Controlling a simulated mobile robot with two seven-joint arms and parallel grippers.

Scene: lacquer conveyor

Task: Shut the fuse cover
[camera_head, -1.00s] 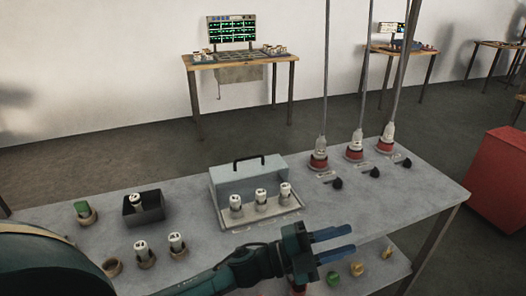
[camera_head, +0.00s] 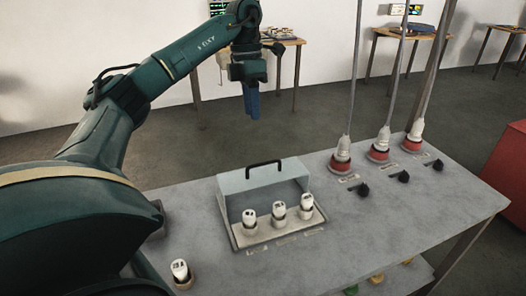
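The fuse cover (camera_head: 292,174) is a pale grey box-shaped lid with a black handle (camera_head: 264,164). It stands over the rear of the fuse base (camera_head: 242,241) on the grey table, and its front side looks open. Three white fuses, left (camera_head: 249,218), middle (camera_head: 279,210) and right (camera_head: 306,204), stand upright in the base and are still exposed at the front. My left gripper (camera_head: 252,103) is raised beyond the table's far edge, above and behind the cover, with blue fingers pointing down. The fingers overlap from here, so their gap is unclear. My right gripper is out of view.
Three red-based plugs (camera_head: 341,161) with hanging cables stand on the table right of the cover, with black knobs (camera_head: 363,190) in front. A white fuse in a round holder (camera_head: 180,271) stands at the front left. My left arm hides the table's left part.

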